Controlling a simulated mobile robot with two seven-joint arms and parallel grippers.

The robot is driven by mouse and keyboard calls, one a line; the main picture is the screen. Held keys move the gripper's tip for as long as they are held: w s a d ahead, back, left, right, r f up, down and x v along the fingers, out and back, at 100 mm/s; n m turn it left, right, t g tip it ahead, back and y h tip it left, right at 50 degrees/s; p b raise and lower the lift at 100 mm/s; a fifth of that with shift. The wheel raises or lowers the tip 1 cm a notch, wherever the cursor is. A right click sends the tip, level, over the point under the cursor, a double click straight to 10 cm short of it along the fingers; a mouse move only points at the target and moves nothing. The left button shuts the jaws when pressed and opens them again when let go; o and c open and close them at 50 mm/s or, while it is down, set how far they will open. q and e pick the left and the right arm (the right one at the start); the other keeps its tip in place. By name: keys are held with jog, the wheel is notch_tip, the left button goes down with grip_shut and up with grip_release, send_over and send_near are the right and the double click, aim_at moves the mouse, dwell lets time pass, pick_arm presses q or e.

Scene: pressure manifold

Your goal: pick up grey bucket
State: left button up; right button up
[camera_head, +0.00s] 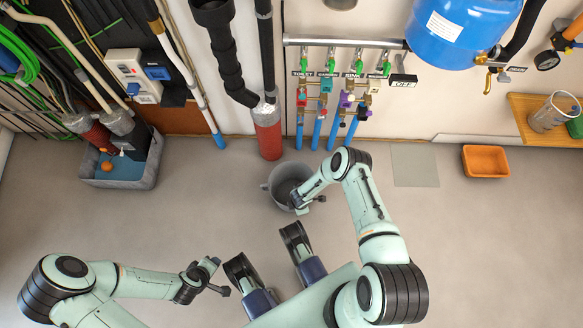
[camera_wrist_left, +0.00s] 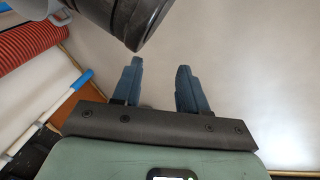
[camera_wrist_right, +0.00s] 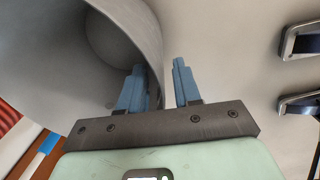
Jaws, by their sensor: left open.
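The grey bucket (camera_head: 273,187) stands on the floor in the middle of the head view, below the pipes. It fills the left of the right wrist view (camera_wrist_right: 45,75), with its open inside showing. My right gripper (camera_head: 308,204) is at the bucket's near right rim. In the right wrist view my right gripper (camera_wrist_right: 160,85) is open, with one finger inside the bucket and the other outside. The bucket wall runs between them, with a gap to the outer finger. My left gripper (camera_head: 217,277) is open and empty, low over the floor; its spread fingers show in the left wrist view (camera_wrist_left: 161,85).
A grey tub (camera_head: 145,178) stands left by the wall. An orange bin (camera_head: 486,161) lies right. A red-ended pipe (camera_head: 268,135) and blue-ended valve pipes (camera_head: 334,128) come down behind the bucket. The floor beside the bucket is clear.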

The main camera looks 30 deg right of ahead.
jog(key=shift+f, duration=0.45)
grip_shut()
jog(key=shift+w+r, duration=0.1)
dwell(1.0)
